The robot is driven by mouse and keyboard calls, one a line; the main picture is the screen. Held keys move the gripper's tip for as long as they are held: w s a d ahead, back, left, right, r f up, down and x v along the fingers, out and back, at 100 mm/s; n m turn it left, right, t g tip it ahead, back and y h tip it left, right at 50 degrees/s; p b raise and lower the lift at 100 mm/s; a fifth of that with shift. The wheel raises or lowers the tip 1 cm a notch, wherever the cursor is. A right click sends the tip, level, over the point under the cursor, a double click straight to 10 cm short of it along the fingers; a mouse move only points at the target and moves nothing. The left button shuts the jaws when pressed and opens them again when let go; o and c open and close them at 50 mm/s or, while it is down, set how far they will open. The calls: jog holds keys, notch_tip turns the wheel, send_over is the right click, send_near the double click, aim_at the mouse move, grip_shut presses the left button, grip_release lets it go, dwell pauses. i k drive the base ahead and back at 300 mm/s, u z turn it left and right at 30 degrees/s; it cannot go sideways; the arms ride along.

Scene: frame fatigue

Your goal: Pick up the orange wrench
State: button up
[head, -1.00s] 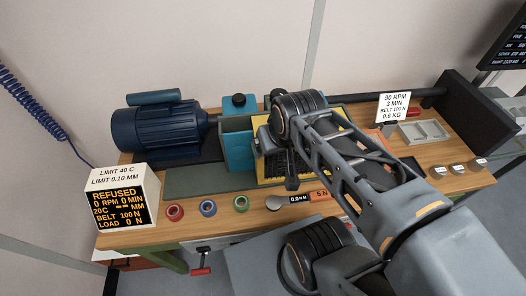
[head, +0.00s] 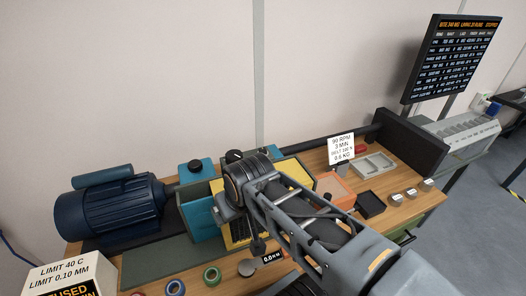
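No whole wrench shows clearly. A tool with a grey round end (head: 247,268) and a small display (head: 272,256) reading about 0.0 lies at the bench's front. Its orange part, seen a second ago, is now hidden behind my arm, and I cannot tell if it is the orange wrench. My gripper (head: 257,244) hangs as a small dark shape below my wrist, close behind the grey end in the picture. Its fingers are too small and dark to judge, and I see nothing clearly held.
A blue motor (head: 108,206) and a teal box (head: 203,214) stand at left. Coloured rings (head: 211,275) lie at the front. A sign (head: 341,149) stands behind.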

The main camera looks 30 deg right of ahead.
aim_at(259, 263)
jog(key=z, duration=0.05)
jog(key=k, duration=0.5)
jog(key=z, duration=2.5)
jog(key=k, duration=1.05)
jog(key=u, duration=1.35)
jog(key=i, duration=0.5)
